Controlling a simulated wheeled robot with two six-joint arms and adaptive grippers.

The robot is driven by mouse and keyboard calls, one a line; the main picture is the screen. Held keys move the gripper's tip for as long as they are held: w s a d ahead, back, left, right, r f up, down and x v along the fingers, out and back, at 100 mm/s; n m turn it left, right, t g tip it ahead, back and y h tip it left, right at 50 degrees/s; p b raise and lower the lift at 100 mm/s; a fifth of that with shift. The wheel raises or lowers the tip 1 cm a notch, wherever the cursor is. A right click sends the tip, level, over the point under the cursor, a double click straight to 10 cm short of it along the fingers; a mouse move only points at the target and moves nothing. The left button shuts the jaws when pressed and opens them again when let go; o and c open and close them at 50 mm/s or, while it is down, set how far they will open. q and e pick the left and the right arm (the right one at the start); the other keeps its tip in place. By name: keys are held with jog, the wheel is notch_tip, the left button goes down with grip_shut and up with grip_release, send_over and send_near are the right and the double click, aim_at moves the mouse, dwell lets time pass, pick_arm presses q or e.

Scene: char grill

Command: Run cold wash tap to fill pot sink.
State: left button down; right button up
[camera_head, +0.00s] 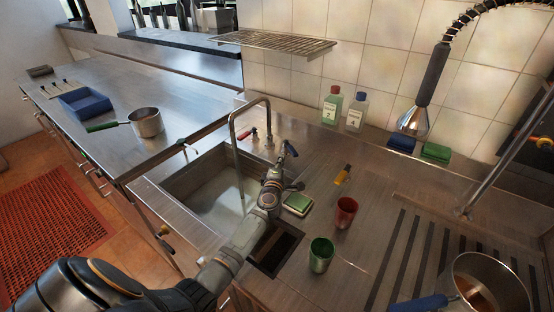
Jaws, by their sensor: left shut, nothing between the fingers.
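The sink basin (183,181) is set in the steel counter, under a tall curved spout (265,108). A pale streak runs below the spout; I cannot tell whether it is running water or a reflection. The red-marked hot tap handle (243,134) is left of the spout base. The blue cold tap handle (291,149) is to its right. My left gripper (280,168) is shut and empty, just in front of the blue handle; whether it touches is unclear. My arm hides the basin's right edge. My right gripper is out of view.
A green sponge (298,203), red cup (346,212) and green cup (321,254) stand right of my arm. A spray head (414,118) hangs at right. Pots (147,122) are at left and bottom right (492,277). Two bottles (333,105) stand by the wall.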

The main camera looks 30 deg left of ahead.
pick_arm(q)
jog(key=d+v, duration=0.1)
jog(key=v, duration=0.9)
jog(key=shift+d+r+p, duration=0.2)
jog(key=shift+d+p, duration=0.1)
jog(key=shift+p, duration=0.15)
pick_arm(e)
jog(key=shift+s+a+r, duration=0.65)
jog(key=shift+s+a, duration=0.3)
pick_arm(q)
jog(key=shift+w, duration=0.2)
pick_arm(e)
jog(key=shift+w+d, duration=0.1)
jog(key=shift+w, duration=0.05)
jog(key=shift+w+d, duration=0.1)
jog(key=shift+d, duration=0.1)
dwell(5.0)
